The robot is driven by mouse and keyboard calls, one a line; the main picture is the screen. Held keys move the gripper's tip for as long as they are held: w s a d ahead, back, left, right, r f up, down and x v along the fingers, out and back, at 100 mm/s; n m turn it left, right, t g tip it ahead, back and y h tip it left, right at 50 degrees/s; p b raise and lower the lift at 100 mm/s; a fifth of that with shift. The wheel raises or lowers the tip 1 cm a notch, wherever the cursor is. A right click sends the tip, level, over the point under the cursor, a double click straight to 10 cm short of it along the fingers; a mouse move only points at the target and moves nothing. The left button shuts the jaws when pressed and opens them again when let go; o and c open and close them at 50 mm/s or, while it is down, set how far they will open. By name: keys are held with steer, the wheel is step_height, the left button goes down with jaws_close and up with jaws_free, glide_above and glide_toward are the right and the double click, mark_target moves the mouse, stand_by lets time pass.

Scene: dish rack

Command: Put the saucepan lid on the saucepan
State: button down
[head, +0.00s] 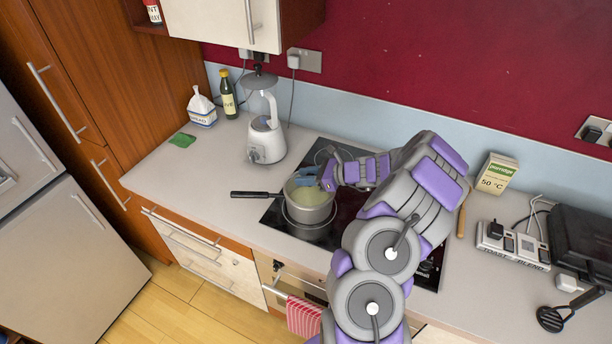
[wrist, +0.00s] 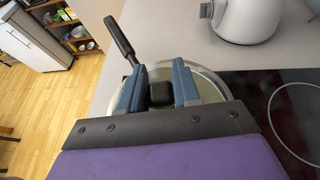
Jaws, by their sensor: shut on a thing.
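The grey saucepan (head: 309,214) stands on the black hob, its long black handle (head: 256,194) pointing left. The handle also shows in the wrist view (wrist: 120,40). My gripper (head: 307,174) is over the back of the pan's top. In the wrist view, my gripper (wrist: 158,76) has its blue fingers shut on the black knob (wrist: 160,94) of the saucepan lid. The lid's clear glass and pale rim (wrist: 212,84) show beside the fingers, over the pan. The fingers hide much of the lid. I cannot tell whether its rim touches the pan all round.
A white blender (head: 265,140) stands behind and left of the pan. A bottle (head: 229,98) and a white bag-like container (head: 201,108) are farther left. The worktop (head: 180,170) left of the hob is mostly clear. A red striped towel (head: 304,316) hangs in front.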

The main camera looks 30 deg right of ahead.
steer(key=shift+f, duration=0.35)
steer(key=c, duration=0.7)
jaws_free()
steer(key=shift+c, duration=0.2)
steer(key=shift+d, duration=0.1)
steer(key=p+v, duration=0.2)
steer(key=v, duration=1.5)
